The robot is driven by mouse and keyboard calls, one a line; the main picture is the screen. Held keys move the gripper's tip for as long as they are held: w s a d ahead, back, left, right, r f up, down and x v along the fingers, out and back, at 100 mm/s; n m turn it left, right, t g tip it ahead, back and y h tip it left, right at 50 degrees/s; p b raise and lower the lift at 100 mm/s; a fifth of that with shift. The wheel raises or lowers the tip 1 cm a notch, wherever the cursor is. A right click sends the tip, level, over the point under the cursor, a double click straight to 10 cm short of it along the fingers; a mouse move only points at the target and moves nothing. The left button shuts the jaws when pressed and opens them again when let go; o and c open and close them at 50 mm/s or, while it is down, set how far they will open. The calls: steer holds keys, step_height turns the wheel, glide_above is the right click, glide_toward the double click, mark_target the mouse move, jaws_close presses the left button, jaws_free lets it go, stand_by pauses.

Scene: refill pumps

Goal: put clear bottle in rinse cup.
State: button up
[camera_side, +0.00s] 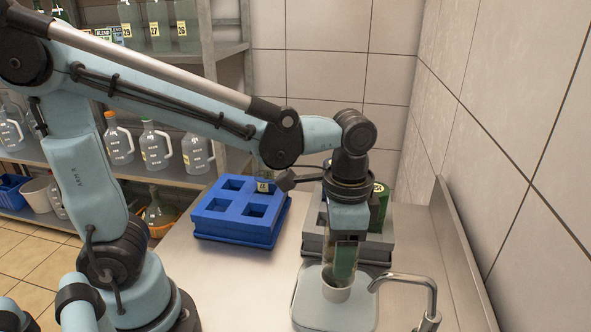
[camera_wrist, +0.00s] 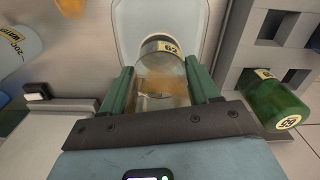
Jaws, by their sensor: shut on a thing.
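My gripper (camera_side: 343,262) points down over the pale basin at the front of the bench. Its green fingers (camera_wrist: 161,90) are shut on the clear bottle (camera_wrist: 162,72), which has a yellow label reading 62. In the side view the bottle is mostly hidden by a finger. The white rinse cup (camera_side: 336,291) stands on the basin (camera_side: 334,317) directly below the gripper. The bottle's lower end overlaps the cup's mouth in the side view; I cannot tell how deep it sits.
A grey rack (camera_side: 314,243) behind the gripper holds a green bottle (camera_side: 379,207), also in the wrist view (camera_wrist: 275,100). A blue rack (camera_side: 235,240) stands left, with a labelled clear bottle (camera_side: 263,186) at its back. A metal tap (camera_side: 412,283) is close right of the cup.

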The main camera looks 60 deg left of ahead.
steer(key=shift+f, duration=0.25)
steer(key=o, duration=1.2)
steer(key=shift+r, duration=4.5)
